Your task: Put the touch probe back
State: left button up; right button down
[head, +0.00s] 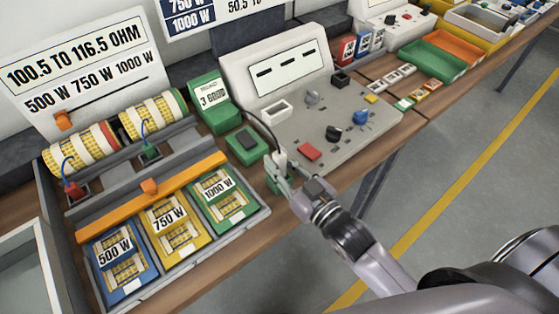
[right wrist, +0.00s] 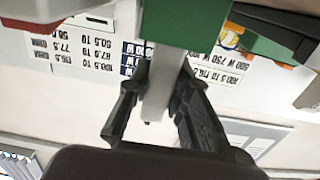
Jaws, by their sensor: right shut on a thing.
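The touch probe (head: 280,159) is a pale grey stick with a dark cable running from its top to the test console. It stands roughly upright in front of the console. My right gripper (head: 283,174) is shut on it. In the right wrist view the pale probe (right wrist: 160,88) lies between the two black fingers of the gripper (right wrist: 155,112). A green block (right wrist: 185,22) meets the probe's end there; in the head view a small green holder (head: 272,185) shows low behind the fingers. I cannot tell how deep the probe sits in it. My left gripper is not in view.
The grey console (head: 330,148) with switches and a red button stands just behind. A green pad box (head: 247,145) is close at left. A tray (head: 262,212) with blue, yellow and green bins lies left. The table's front edge is near the gripper.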

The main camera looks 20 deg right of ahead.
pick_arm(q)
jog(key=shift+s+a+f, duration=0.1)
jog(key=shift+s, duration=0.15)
pick_arm(e)
jog(key=shift+f, duration=0.2)
jog(key=c, duration=1.4)
grip_release()
jog(key=v, duration=1.2)
jog(key=shift+s, duration=0.1)
